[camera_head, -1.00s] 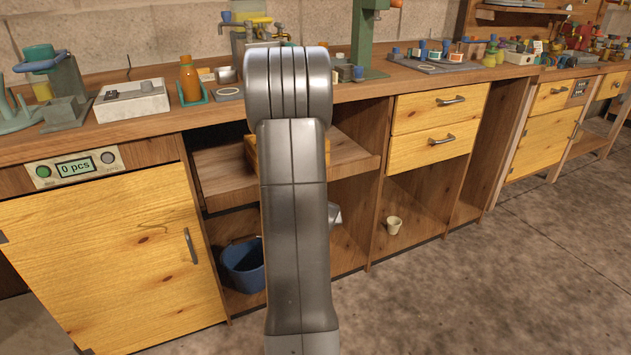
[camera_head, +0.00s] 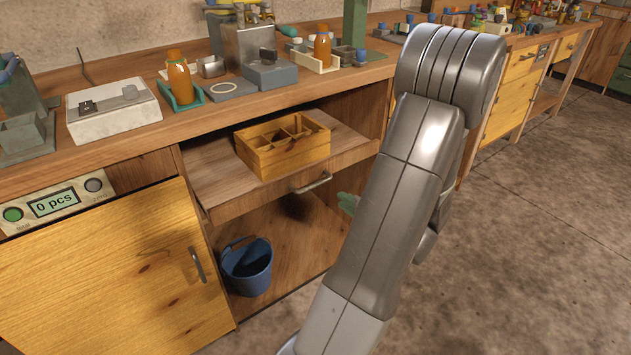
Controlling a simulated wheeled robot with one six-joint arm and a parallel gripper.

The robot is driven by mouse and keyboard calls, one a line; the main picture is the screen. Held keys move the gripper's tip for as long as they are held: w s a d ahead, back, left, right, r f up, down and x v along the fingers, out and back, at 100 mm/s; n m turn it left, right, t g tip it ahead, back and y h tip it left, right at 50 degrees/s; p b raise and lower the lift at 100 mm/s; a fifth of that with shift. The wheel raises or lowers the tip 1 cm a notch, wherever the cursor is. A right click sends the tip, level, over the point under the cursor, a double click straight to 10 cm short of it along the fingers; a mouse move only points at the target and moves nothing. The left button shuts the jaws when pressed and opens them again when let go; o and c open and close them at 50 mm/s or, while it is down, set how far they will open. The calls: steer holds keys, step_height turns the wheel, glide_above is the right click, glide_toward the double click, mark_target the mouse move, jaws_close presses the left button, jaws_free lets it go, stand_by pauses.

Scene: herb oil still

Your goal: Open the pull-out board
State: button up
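The pull-out board (camera_head: 213,182) is a wooden shelf under the bench top, left of centre. Its front edge stands a little out past the cabinet front. A metal bar handle (camera_head: 314,184) is on the right part of that edge. A yellow wooden box with compartments (camera_head: 282,158) sits on the board. My arm fills the right middle of the view. It hides most or all of my gripper. A small pale green piece shows at the arm's left side, below and right of the handle, apart from it. I cannot tell whether it is a fingertip.
A blue bucket (camera_head: 247,268) stands in the open bay below the board. Bottles and devices stand on the bench top. Floor at right is clear.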

mark_target(317, 185)
steer(key=b+x, duration=0.2)
steer(key=x, duration=1.1)
steer(key=shift+w+a, duration=0.2)
jaws_close()
